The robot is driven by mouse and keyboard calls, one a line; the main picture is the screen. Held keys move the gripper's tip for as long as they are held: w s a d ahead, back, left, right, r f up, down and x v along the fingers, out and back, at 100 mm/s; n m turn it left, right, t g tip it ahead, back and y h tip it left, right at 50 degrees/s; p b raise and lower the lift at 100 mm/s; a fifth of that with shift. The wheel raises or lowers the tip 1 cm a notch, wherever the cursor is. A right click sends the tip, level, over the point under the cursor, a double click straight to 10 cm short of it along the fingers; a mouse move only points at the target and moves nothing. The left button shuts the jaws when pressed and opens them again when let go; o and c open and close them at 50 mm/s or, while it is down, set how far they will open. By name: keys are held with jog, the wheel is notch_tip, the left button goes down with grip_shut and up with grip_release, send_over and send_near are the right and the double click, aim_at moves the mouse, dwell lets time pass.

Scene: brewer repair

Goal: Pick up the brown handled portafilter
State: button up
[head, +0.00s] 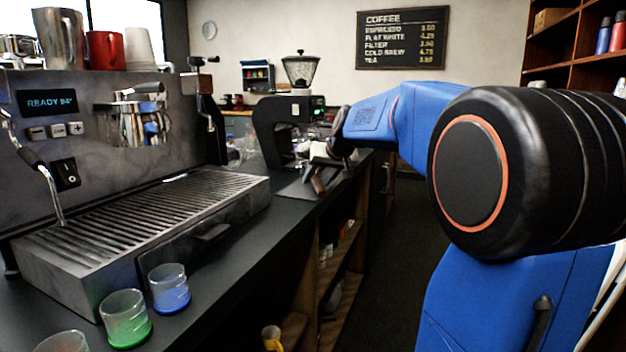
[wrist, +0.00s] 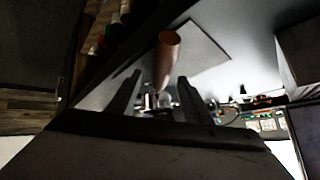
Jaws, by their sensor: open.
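The brown handle of the portafilter (head: 318,186) sticks out at the counter's front edge beside the grinder, partly hidden by my gripper. In the wrist view the brown handle (wrist: 167,60) lies between and beyond the two dark fingers, with clear space on both sides. My gripper (head: 322,163) is at the handle in the head view. In the wrist view my gripper (wrist: 160,78) is open, and no finger visibly touches the handle. The metal head of the portafilter is mostly hidden and too dark to make out.
A grey mat (head: 294,191) lies under the handle area. The grinder (head: 283,130) stands just behind. The espresso machine (head: 110,220) fills the left, with several glasses such as the blue one (head: 170,290) in front. Open shelves sit below the counter; the floor at right is clear.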

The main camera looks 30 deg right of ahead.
aim_at(317, 179)
jog(key=shift+w+f, duration=0.3)
grip_shut()
jog(key=shift+r, duration=0.1)
notch_tip(317, 179, up, 10)
dwell(0.5)
dwell(2.1)
